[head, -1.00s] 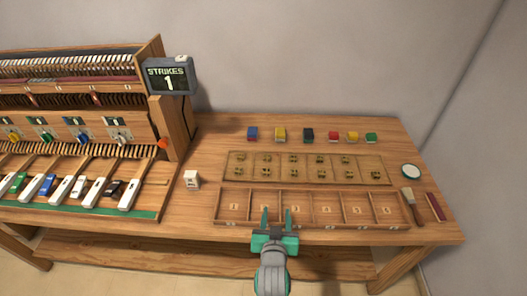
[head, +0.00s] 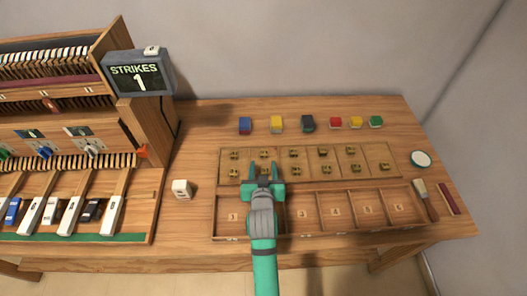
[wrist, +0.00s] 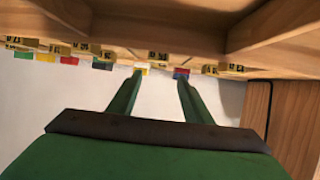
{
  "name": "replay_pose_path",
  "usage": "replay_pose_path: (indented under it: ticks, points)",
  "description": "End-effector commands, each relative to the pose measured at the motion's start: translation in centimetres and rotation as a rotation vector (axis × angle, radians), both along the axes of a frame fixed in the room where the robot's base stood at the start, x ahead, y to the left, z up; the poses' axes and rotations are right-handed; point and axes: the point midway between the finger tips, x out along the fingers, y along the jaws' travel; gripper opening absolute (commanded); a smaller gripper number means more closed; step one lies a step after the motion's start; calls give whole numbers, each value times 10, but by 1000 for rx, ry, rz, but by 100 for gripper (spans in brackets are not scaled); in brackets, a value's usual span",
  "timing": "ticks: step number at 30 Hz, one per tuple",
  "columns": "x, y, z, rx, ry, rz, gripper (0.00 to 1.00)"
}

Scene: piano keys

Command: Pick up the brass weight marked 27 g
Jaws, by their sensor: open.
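Several small brass weights stand in two rows on a shallow wooden tray (head: 309,162) in the head view. Their marks are too small to read there, so I cannot tell which is 27 g. My gripper (head: 264,167) is open and empty at the front left part of this tray, close to the second column of weights. In the wrist view my gripper (wrist: 161,76) has its two green fingers apart, with a brass weight (wrist: 158,57) showing beyond and between the tips. Other tagged brass weights show to either side; their marks are not clearly legible.
A numbered compartment tray (head: 317,239) lies in front, partly under my arm. Coloured blocks (head: 276,124) line the back.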

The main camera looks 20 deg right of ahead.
Motion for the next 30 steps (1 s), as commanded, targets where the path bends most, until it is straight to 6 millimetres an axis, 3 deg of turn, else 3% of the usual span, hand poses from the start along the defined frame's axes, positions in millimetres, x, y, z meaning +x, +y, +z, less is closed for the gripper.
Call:
replay_pose_path:
  ticks: [18, 28, 29, 30]
  points:
    - [56, -23, -24, 0, 0, -2, 45]
    - [62, -25, -28, 0, 0, -3, 45]
    - [62, -25, -28, 0, 0, -3, 43]
    - [62, -25, -28, 0, 0, -3, 33]
